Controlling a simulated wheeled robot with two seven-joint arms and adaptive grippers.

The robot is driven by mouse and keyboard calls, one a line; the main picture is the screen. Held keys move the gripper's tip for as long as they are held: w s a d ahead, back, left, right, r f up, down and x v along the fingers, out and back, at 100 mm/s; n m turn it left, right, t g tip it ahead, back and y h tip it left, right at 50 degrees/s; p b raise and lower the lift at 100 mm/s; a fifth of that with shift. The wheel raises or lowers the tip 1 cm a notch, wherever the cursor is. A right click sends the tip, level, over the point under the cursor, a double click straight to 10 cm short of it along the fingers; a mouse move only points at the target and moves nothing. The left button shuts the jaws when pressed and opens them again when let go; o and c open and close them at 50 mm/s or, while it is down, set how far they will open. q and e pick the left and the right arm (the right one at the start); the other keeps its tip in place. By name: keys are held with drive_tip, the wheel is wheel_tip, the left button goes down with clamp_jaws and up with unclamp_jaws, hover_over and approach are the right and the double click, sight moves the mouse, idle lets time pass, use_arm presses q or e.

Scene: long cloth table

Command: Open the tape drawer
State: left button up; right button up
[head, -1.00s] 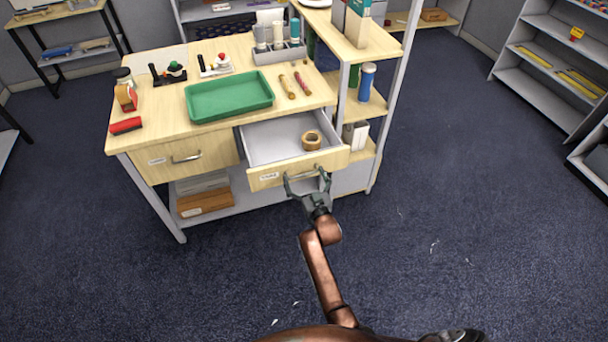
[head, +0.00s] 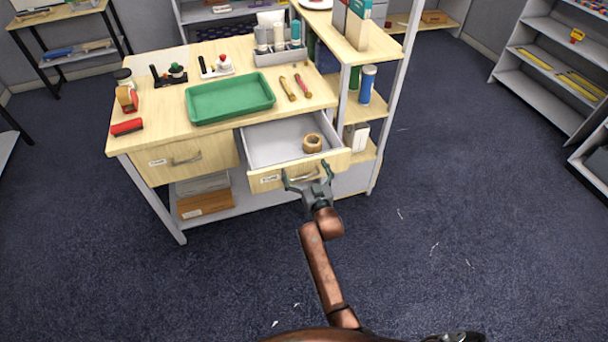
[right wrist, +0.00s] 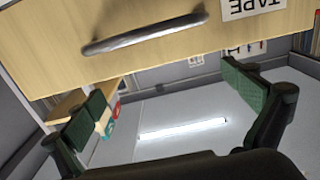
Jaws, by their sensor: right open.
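The tape drawer (head: 265,181) is pulled out from the right side of the desk, with its grey inside showing. A brown roll of tape (head: 312,143) lies in it. Its front has a metal bar handle (head: 304,175) and a label. In the right wrist view the handle (right wrist: 145,34) and the TAPE label (right wrist: 250,6) show at the top. My right gripper (head: 307,180) is open in front of the drawer front, its fingers apart near the handle. In the right wrist view nothing is between its green-padded fingers (right wrist: 167,105).
The second drawer (head: 188,160) on the left is shut. The desk top holds a green tray (head: 229,98), a red tape dispenser (head: 127,99) and a grey organiser (head: 279,54). A shelf post (head: 385,120) stands right of the open drawer.

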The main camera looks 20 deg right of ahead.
drive_tip(key=shift+r, duration=2.2)
